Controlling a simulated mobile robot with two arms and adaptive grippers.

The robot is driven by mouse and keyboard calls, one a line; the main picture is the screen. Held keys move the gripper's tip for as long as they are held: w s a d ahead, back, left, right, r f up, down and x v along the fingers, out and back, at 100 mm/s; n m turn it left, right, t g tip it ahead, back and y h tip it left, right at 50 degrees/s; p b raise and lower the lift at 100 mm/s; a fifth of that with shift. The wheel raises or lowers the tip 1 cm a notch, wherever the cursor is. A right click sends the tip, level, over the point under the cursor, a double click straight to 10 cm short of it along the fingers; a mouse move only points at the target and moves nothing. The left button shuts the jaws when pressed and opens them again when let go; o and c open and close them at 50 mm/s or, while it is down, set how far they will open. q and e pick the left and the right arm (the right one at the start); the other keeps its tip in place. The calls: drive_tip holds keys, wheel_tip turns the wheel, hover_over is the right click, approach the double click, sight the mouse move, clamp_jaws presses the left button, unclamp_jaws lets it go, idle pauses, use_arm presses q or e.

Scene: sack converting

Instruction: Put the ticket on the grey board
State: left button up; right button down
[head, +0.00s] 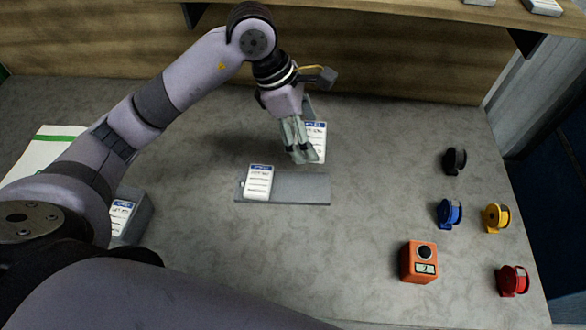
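A white ticket (317,145) with a blue header shows at my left gripper (303,157), partly hidden behind the fingers. The fingers look closed on it, and it appears raised behind the grey board. The grey board (305,190) lies flat on the table in front of and below the gripper. Another white ticket with a blue header (258,182) lies on the board's left part; the board's middle and right are bare. My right gripper is not in view.
Another ticket (122,216) rests on a grey block (138,222) at left, near my arm. An orange counter box (419,262) and black (454,161), blue (449,213), yellow (496,217) and red (513,281) items stand at right. A wooden shelf (420,10) spans the back.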

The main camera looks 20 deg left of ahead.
use_arm(q)
drive_tip(key=p, duration=0.1)
hover_over(310, 188)
drive_tip(key=a, duration=0.1)
wheel_tip(310, 188, down, 7)
drive_tip(key=f, duration=0.4)
drive_tip(key=shift+s+a+p, duration=0.25)
drive_tip(key=shift+s+p, duration=0.05)
wheel_tip(310, 188, down, 2)
drive_tip(key=shift+f, duration=0.1)
wheel_tip(310, 188, down, 3)
drive_tip(key=shift+f+p, duration=0.15)
drive_tip(key=shift+p, duration=0.3)
drive_tip(key=shift+f, duration=0.55)
drive_tip(key=o, duration=1.2)
drive_tip(key=shift+c, duration=0.2)
drive_tip(key=shift+r, duration=0.1)
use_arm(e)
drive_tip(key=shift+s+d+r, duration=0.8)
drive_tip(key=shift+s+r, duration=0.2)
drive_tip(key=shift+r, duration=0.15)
